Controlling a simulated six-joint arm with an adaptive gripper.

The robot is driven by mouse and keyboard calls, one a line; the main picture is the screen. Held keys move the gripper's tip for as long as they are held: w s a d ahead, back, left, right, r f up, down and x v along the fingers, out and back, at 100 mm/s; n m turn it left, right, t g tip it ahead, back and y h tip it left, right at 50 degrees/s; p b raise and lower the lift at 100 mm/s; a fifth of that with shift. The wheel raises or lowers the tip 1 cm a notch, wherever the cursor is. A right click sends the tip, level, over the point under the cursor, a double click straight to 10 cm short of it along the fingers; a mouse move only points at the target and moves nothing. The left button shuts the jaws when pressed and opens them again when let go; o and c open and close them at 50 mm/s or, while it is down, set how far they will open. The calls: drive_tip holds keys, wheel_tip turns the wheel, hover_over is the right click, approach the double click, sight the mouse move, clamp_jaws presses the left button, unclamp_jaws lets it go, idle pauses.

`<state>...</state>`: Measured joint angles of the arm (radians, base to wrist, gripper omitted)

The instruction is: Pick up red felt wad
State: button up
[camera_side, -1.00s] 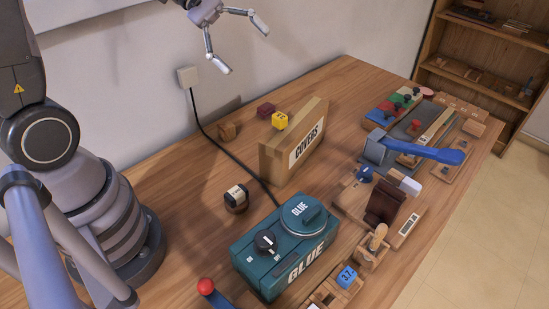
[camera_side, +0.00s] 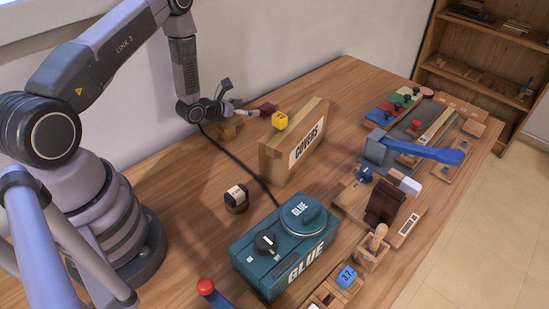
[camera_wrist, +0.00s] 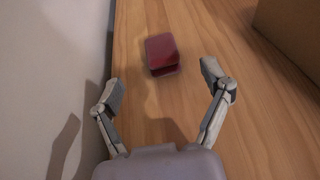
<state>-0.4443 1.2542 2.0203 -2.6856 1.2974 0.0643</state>
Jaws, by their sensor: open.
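The red felt wad (camera_wrist: 162,54) is a small dark-red block lying on the wooden table. In the wrist view it is ahead of my gripper (camera_wrist: 166,88), centred between the fingers but beyond their tips. My gripper is open and empty, with its two fingers spread wide. In the side view my gripper (camera_side: 236,107) is low near the wall and points right toward the red felt wad (camera_side: 266,110).
The wall (camera_wrist: 50,80) runs close on the left. A black cable (camera_side: 236,161) crosses the table.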

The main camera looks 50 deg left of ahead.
sight(266, 106)
drive_tip(key=x, duration=1)
drive_tip(key=shift+w+f, duration=0.1)
drive_tip(key=shift+f, duration=0.1)
drive_tip(key=c, duration=0.9)
